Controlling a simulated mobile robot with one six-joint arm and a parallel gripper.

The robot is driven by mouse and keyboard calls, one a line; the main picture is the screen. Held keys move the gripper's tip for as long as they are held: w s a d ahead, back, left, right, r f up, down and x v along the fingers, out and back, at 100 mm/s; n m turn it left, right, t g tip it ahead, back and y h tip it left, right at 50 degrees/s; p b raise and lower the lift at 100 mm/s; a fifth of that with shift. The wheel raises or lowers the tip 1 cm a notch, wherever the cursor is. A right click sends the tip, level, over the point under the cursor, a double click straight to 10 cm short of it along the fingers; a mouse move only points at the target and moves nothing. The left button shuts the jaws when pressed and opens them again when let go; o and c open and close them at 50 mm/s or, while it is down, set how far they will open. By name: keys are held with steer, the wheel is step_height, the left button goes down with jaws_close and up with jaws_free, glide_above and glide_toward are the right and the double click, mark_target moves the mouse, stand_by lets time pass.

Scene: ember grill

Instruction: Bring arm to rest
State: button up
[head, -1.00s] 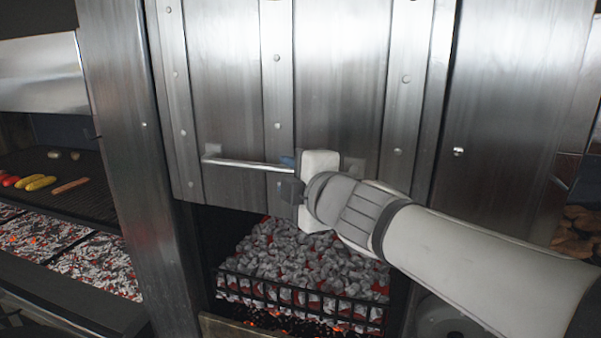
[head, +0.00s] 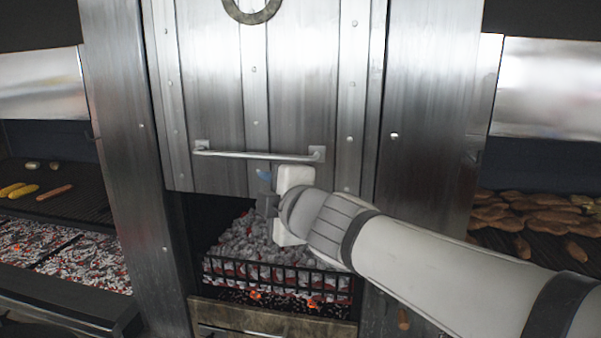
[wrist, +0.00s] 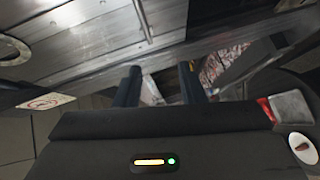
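My gripper (head: 266,190) is in front of the metal firebox door, just below its handle bar, at the end of my white arm. In the wrist view my gripper (wrist: 158,87) shows two dark fingers set apart with nothing held between them. The door (head: 225,100) is raised, with the opening below it exposed. Its handle (head: 260,155) is a horizontal bar near the door's lower edge, and the gripper is apart from it. My arm and gripper hide part of the opening's right side.
Glowing coals (head: 240,245) lie behind a black grate (head: 275,280) in the opening. A grill with corn (head: 18,190) is at the left. A grill with browned pieces of food (head: 540,220) is at the right. Steel posts flank the door.

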steer(key=s+d+f+m+g+h+b, duration=0.3)
steer(key=d+f+m+h, duration=0.5)
steer(key=d+f+m, duration=0.6)
steer(key=s+d+f+m+g+b, duration=0.2)
steer(key=s+d+f+m+g, duration=0.1)
steer(key=s+f, duration=0.3)
steer(key=s+d+f+m+g+b, duration=0.2)
steer(key=s+f, duration=0.5)
steer(key=f, duration=0.4)
steer(key=d+m+g, duration=0.1)
steer(key=m+g, duration=0.1)
steer(key=m, duration=0.1)
steer(key=shift+d, duration=0.25)
